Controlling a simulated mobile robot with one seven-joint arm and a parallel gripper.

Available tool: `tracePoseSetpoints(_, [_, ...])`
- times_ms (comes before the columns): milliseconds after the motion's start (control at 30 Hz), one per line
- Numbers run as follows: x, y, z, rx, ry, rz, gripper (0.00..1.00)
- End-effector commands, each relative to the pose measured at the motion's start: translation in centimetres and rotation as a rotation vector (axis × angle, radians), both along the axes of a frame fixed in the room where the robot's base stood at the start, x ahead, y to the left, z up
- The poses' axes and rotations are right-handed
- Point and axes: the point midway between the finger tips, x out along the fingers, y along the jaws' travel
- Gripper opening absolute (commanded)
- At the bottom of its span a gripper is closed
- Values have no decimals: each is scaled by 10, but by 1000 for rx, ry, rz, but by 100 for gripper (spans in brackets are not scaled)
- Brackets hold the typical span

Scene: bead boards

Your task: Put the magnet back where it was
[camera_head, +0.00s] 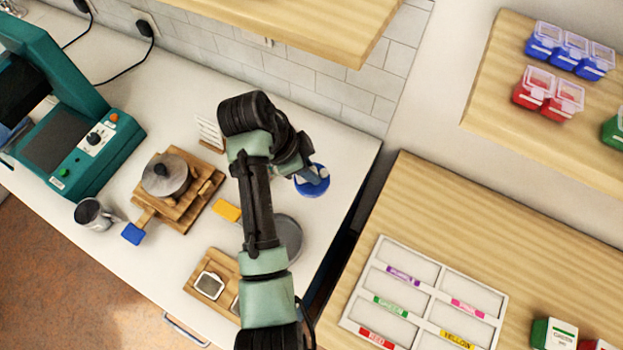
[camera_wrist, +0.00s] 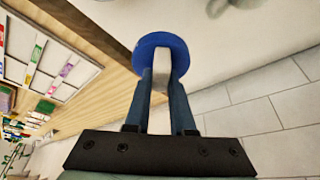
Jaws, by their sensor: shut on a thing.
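My gripper (camera_head: 309,175) is shut on a round blue piece with a pale grip, which I take to be the magnet (camera_head: 313,188). It is over the right end of the white counter, near the tiled wall; I cannot tell its height above the counter. In the wrist view, my gripper (camera_wrist: 161,82) has its two fingers on either side of the pale grip, and the magnet's blue disc (camera_wrist: 149,43) shows beyond the fingertips. My arm hides part of the counter in the head view.
On the counter (camera_head: 340,160) are a grey round plate (camera_head: 288,240) partly behind my arm, a yellow block (camera_head: 227,210), a wooden board with a pot (camera_head: 165,174), a mug (camera_head: 92,213) and a teal machine (camera_head: 85,140). A labelled white tray (camera_head: 432,295) lies on the wooden table at right.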

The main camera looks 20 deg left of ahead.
Motion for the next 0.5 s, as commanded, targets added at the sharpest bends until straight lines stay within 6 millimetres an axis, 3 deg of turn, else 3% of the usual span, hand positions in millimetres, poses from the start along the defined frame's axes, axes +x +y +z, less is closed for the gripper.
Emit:
tracePoseSetpoints(100, [0, 0, -20, -2, 3, 0, 0])
tracePoseSetpoints(500, [0, 0, -69, -1, 1, 1, 0])
